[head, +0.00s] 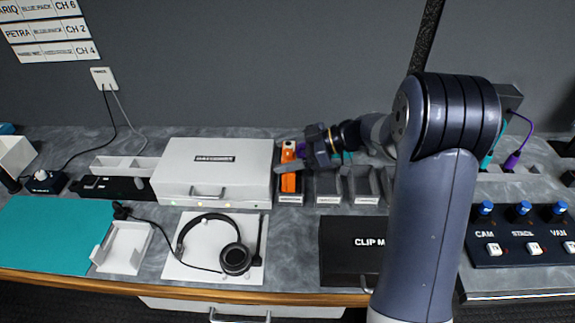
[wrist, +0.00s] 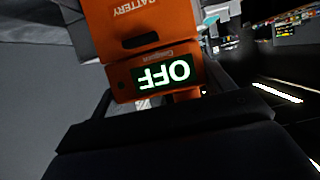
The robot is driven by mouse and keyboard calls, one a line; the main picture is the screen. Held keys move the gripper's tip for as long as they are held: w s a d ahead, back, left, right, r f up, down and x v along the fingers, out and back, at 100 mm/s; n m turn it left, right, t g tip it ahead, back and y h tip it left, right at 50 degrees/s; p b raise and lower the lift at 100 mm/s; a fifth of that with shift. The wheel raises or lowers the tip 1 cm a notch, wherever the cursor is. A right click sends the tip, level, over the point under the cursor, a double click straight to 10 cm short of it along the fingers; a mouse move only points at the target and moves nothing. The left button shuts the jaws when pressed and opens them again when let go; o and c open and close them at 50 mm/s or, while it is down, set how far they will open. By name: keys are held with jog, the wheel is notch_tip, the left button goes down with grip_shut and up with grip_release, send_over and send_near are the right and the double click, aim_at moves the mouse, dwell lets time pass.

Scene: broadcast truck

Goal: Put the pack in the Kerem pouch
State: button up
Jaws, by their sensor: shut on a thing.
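An orange pack (head: 288,183) stands upright at the leftmost of a row of small grey pouches (head: 328,186) on the counter in the head view. My gripper (head: 290,166) reaches in from the right and is shut on it. In the wrist view the pack (wrist: 145,22) fills the space between the fingers and shows the word BATTERY and a lit OFF display. I cannot tell whether the pack's base rests in the leftmost pouch or is just above it. The pouch labels are too small to read, so I cannot tell which is Kerem's.
A white case (head: 213,173) stands just left of the pack. A headset (head: 235,258) lies on a white sheet in front, beside a black box (head: 345,265) marked CLIP M. A switch panel (head: 521,240) is at the right. My arm hides part of the counter right of the pouches.

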jog(key=shift+f, duration=1.8)
jog(key=shift+f, duration=0.2)
jog(key=o, duration=1.1)
jog(key=shift+r, duration=0.2)
jog(key=v, duration=1.2)
jog(key=shift+b, duration=0.35)
jog(key=shift+f, duration=0.1)
